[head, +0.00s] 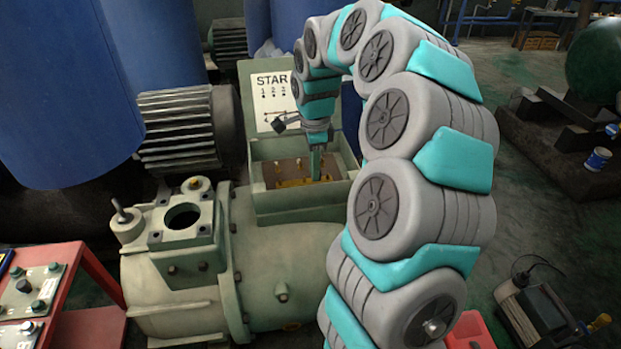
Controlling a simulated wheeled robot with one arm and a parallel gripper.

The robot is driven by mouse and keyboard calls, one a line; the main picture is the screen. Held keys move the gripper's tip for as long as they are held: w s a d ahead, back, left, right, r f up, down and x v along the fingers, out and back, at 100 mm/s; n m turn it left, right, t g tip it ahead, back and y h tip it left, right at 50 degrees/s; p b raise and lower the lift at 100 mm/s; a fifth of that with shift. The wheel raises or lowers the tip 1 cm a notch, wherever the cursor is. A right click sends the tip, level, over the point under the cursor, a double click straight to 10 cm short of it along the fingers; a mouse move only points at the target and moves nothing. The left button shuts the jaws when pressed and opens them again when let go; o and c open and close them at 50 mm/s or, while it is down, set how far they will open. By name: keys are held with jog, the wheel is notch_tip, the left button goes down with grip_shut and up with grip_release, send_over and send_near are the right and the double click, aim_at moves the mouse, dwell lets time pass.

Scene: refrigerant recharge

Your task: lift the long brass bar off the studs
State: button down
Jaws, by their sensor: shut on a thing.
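My gripper (317,178) reaches down into the open terminal box (290,213) on top of the pale green machine. It is shut on the brass bar (294,183), which shows as a small yellow strip low in the box. Small brass studs (277,169) stand up around the bar. The fingertips partly cover the bar's right end. I cannot tell whether the bar is seated on the studs or slightly raised.
A raised lid with a "STAR" diagram (271,95) stands behind the box. The machine body (290,270) has a flanged round opening on its left. A red cart (70,265) is at left. Blue tanks (60,90) stand behind.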

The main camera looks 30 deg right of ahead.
notch_tip(320, 180, up, 10)
jog(key=b, duration=0.1)
dwell(0.8)
jog(key=c, duration=1.4)
grip_release()
jog(key=shift+c, duration=0.2)
grip_shut()
